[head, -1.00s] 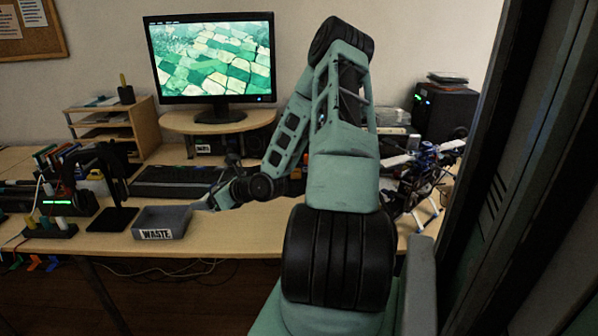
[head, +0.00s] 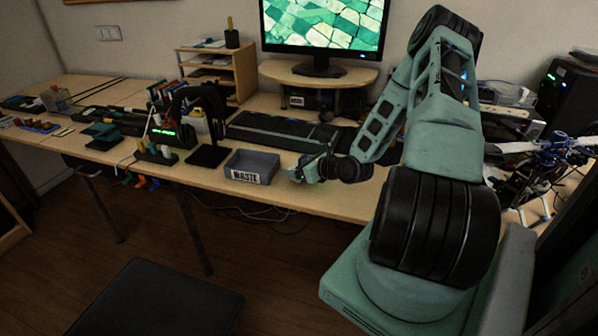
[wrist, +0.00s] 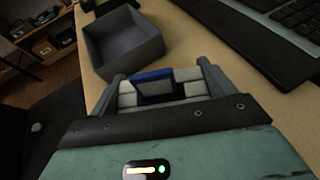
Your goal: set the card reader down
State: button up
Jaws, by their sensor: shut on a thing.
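My gripper (wrist: 162,78) is shut on a small blue and dark thing (wrist: 155,84), which I take to be the card reader. In the head view my gripper (head: 303,172) is just right of the grey waste bin, near the desk's front edge. The card reader cannot be made out there. I cannot tell how far it is above the desk.
The grey waste bin (head: 251,167) also shows in the wrist view (wrist: 122,42). A black keyboard (head: 280,131) lies behind. A black stand (head: 207,155) is left of the bin. The monitor (head: 322,28) stands at the back. A dark seat (head: 155,298) is in front of the desk.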

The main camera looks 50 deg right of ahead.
jog(key=shift+f, duration=0.95)
jog(key=o, duration=0.9)
jog(key=shift+f, duration=0.15)
jog(key=shift+s+r+p, duration=0.3)
jog(key=shift+r, duration=0.1)
jog(key=p+v, duration=0.3)
jog(key=v, duration=0.2)
jog(key=shift+s+r, duration=0.15)
jog(key=shift+s, duration=0.05)
jog(key=shift+s+r+p, duration=0.15)
jog(key=shift+s+p, duration=0.3)
jog(key=shift+s, duration=0.25)
